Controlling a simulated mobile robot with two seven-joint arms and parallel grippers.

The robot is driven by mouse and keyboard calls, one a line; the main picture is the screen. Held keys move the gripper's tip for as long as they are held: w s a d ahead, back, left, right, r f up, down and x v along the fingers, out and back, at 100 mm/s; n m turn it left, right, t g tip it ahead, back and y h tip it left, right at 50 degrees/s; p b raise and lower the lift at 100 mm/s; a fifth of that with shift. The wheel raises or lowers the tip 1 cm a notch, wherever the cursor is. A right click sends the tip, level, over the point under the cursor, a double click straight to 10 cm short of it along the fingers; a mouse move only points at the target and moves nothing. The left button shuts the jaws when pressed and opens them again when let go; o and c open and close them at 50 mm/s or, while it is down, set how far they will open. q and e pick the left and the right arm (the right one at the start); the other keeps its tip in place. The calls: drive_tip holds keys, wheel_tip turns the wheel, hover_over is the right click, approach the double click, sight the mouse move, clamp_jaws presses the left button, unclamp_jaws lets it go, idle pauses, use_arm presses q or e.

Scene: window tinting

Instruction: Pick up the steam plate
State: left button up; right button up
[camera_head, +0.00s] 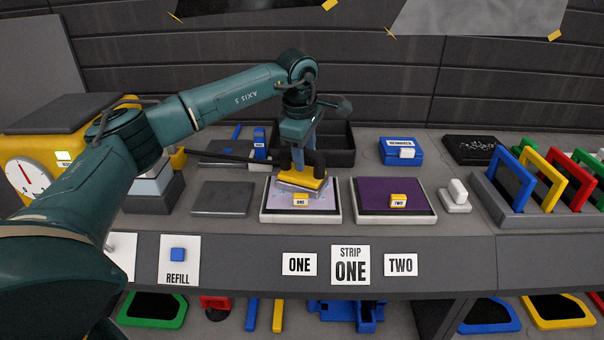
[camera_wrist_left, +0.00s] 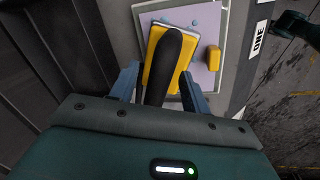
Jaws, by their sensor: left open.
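The steam plate (camera_head: 311,183) has a yellow body and a black handle. It rests on the lilac pad of the tray tagged ONE (camera_head: 270,215). My left gripper (camera_head: 303,163) is directly over it, pointing down. In the left wrist view the plate (camera_wrist_left: 184,62) lies ahead, and my blue fingers (camera_wrist_left: 160,88) stand apart on either side of the black handle. The left gripper is open and does not grip the handle. It hides part of the plate in the head view.
A purple tray tagged TWO (camera_head: 370,211) lies to the right, a grey plate (camera_head: 222,199) to the left. A black bin (camera_head: 340,150) stands behind. A rack of coloured frames (camera_head: 510,213) is at the right. A yellow device with a dial (camera_head: 50,150) stands at the left.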

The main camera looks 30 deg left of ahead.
use_arm(q)
drive_tip(key=shift+w+f, duration=0.1)
drive_tip(key=shift+f, duration=0.35)
clamp_jaws()
drive_tip(key=shift+r, duration=0.1)
idle(0.4)
